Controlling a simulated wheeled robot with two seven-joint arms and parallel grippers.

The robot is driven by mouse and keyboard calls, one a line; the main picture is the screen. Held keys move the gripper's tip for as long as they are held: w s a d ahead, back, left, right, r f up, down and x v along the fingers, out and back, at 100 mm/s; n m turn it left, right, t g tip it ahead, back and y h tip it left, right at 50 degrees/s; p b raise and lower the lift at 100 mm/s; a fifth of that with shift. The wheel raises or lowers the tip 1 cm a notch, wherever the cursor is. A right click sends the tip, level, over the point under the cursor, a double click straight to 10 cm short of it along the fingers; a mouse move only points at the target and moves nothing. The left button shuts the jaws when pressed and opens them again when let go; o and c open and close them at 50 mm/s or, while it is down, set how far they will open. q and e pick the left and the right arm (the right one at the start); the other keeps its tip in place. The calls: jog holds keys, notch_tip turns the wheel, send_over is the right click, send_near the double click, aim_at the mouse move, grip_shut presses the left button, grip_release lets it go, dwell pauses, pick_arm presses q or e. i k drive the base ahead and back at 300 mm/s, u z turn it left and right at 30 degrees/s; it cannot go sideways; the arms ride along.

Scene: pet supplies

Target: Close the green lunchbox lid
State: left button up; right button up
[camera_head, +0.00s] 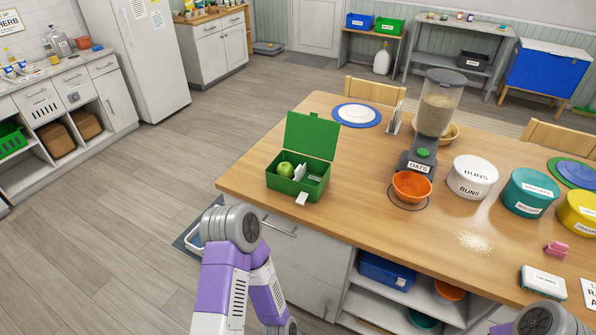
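The green lunchbox (280,186) stands on the left part of the wooden table. Its lid (312,134) is open and stands up at the back of the box. A green apple (285,169) and a white piece (299,172) are inside. A white latch (302,199) sticks out at the front of the box. My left arm, purple and grey, rises at the bottom of the picture in front of the table, but its gripper is out of view. Only a small part of my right arm shows at the bottom right, and its gripper is out of view.
An oats dispenser (437,108) with an orange bowl (411,187) stands right of the lunchbox. A white buns tin (474,177) and a teal tin (528,193) stand farther right. A blue placemat (338,119) with a plate lies behind the lid.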

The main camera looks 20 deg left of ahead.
aim_at(310, 135)
jog(key=u, duration=2.5)
jog(key=i, duration=1.6)
jog(key=z, duration=1.6)
